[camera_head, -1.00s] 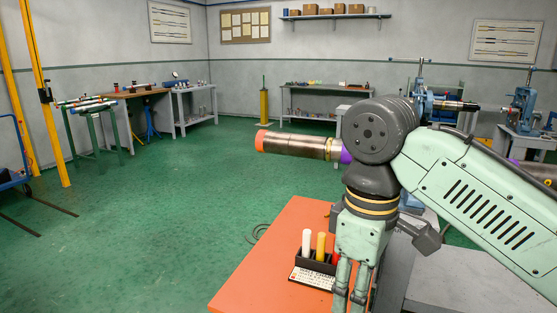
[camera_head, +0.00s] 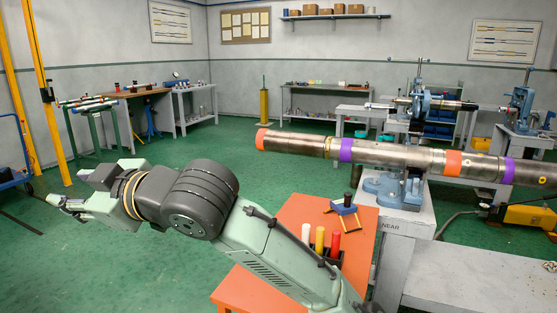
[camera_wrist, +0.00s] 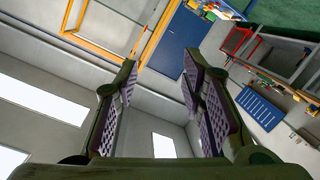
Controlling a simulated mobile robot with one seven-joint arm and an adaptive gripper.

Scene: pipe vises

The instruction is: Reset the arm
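My arm reaches across the lower middle of the head view, and my gripper (camera_head: 68,204) is at the left, pointing left over open green floor. In the wrist view my gripper (camera_wrist: 158,78) has its two padded fingers apart with nothing between them. Behind the fingers are a wall, bright panels and a blue door, tilted in the picture. My gripper is well away from the orange table and the pipe.
A long banded pipe (camera_head: 390,155) lies level in a blue vise (camera_head: 400,190) on a grey bench. An orange table (camera_head: 290,215) holds markers (camera_head: 320,240) and a small blue tool (camera_head: 344,209). A green stand (camera_head: 95,130) is at the back left.

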